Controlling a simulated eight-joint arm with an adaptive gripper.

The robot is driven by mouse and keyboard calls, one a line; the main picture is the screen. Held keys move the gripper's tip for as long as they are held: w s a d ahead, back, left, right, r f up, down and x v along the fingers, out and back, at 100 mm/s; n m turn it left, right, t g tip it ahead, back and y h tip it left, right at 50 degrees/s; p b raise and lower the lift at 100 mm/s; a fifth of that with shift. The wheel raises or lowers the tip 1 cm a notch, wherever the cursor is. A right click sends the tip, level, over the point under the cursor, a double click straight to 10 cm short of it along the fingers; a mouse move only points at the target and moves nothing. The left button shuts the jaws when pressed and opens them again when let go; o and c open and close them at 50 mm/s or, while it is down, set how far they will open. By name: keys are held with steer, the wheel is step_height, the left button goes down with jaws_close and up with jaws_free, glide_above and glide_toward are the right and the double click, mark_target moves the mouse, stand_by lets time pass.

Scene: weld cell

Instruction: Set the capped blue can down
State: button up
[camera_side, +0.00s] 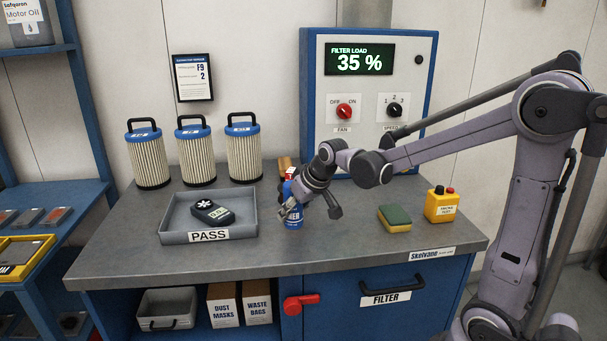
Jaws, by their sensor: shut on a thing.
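The blue can (293,217) stands upright at the middle of the grey workbench (350,240), just right of the PASS tray. Its base looks to be at or very close to the bench top; I cannot tell whether it touches. My gripper (291,202) is shut on the can from the right side.
The grey PASS tray (170,237) with a dark meter (212,211) lies left of the can. Several filter cartridges (195,155) stand behind. The bench front is clear.

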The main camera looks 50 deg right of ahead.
mark_target(294, 220)
steer(key=shift+f, duration=1.4)
steer(key=shift+f, duration=0.15)
steer(key=o, duration=1.3)
steer(key=v, duration=1.2)
steer(key=s+a+f+n, duration=0.1)
steer(key=s+a+f, duration=0.2)
steer(key=s+a, duration=0.2)
steer(key=s+a+f+n+y, duration=0.1)
steer(key=s+a+f, duration=0.1)
steer(key=s+a, duration=0.2)
steer(key=shift+s+a+f+t, duration=0.35)
steer(key=shift+s+f+t, duration=0.05)
steer(key=shift+s, duration=0.35)
